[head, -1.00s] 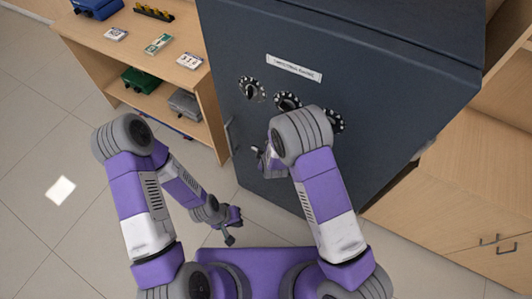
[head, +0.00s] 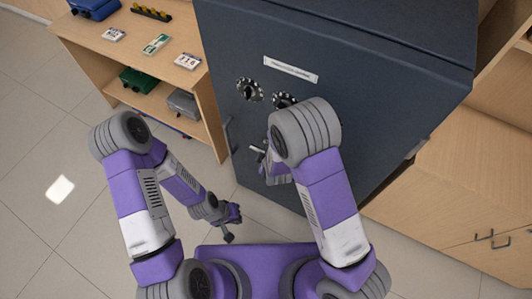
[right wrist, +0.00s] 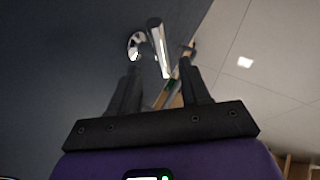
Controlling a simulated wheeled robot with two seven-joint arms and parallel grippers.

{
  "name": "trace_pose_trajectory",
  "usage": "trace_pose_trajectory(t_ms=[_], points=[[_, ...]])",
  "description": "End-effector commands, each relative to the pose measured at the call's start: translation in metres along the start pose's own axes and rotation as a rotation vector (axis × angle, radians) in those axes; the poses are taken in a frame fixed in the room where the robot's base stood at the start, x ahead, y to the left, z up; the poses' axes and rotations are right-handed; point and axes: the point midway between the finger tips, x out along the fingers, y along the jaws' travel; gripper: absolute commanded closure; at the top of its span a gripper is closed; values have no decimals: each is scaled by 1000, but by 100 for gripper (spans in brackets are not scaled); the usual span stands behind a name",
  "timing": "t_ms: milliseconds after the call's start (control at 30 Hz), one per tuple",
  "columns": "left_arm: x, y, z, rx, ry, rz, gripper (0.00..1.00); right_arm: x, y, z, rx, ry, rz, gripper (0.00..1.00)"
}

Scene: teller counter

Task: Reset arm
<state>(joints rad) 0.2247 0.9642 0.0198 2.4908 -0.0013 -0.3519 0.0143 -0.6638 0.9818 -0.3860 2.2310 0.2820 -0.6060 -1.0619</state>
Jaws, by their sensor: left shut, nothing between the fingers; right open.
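My left gripper (head: 229,236) is shut and empty, hanging low over the floor in front of the dark safe (head: 370,70). My right gripper (right wrist: 161,68) shows in the right wrist view with its two dark fingers apart. A shiny metal safe handle (right wrist: 158,47) stands just ahead of and between the fingertips; I cannot tell whether they touch it.
A wooden shelf unit (head: 115,45) with boxes and card packs stands left. Wooden cabinets (head: 455,200) stand right. The tiled floor at left is clear.

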Motion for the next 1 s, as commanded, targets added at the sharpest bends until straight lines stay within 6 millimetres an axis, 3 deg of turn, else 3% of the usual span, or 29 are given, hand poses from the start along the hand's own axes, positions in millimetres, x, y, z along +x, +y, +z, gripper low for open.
trace_pose_trajectory(t_ms=[633,767,1000], points=[[0,0,0,0,0,0,100,-1,-3,6,23,-10,-12,54],[0,0,0,0,0,0,100,1,-20,35,168,-58,-83,54],[0,0,0,0,0,0,100,-14,-87,112,730,-245,-312,54]])
